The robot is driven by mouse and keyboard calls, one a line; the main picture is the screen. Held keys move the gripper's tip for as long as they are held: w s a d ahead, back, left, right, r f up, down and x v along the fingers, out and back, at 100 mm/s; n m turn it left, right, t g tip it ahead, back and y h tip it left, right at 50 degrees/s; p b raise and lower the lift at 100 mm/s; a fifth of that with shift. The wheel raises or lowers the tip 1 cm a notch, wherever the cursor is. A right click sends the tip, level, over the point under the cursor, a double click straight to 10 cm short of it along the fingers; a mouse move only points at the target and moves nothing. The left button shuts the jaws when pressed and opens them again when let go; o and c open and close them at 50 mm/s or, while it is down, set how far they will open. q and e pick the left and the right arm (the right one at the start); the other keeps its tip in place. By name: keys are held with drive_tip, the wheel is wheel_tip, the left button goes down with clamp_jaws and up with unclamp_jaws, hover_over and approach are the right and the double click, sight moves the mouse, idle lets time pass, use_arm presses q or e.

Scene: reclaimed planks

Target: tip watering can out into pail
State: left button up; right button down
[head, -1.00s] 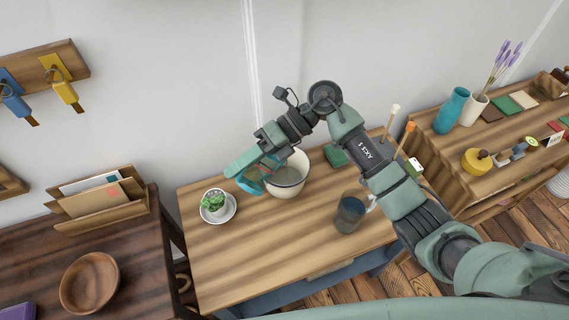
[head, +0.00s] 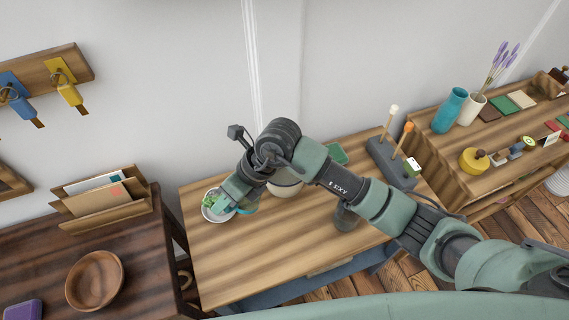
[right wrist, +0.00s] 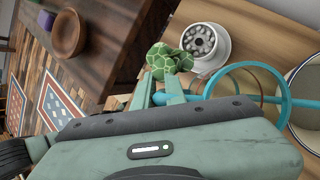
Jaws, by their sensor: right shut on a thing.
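The watering can (head: 243,211) shows as a bit of teal under my right gripper (head: 227,203). In the right wrist view it is a teal loop with a teal bar (right wrist: 286,101) to the right of my fingers; the rest is hidden or out of frame. My right gripper is shut on it, left of and nearer than the pail, close to the potted plant. The pale pail (head: 286,190) stands on the table, partly covered by my gripper and arm. Its rim and inside show at the right wrist view's edge (right wrist: 311,84). My left gripper is out of view.
A green succulent (head: 210,200) on a white saucer is right beside my fingertips. A dark cup (head: 346,217) stands on the table (head: 260,255), partly behind my arm. A grey block with upright sticks (head: 385,160) stands at the right. The table's front is clear.

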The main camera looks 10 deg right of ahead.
drive_tip(key=f+h, duration=0.1)
drive_tip(key=f, duration=0.1)
drive_tip(key=s+a+f+t+h+b, duration=0.1)
drive_tip(key=f, duration=0.1)
drive_tip(key=a+f+t+b, duration=0.1)
drive_tip(key=f, duration=0.1)
drive_tip(key=shift+s+a+f+n+h, duration=0.1)
drive_tip(key=shift+s+n+h, duration=0.3)
drive_tip(key=shift+s+a+f+t+h+b, duration=0.15)
drive_tip(key=shift+f+t+h+b, duration=0.2)
drive_tip(key=shift+f+b, duration=0.3)
drive_tip(key=shift+r, duration=0.1)
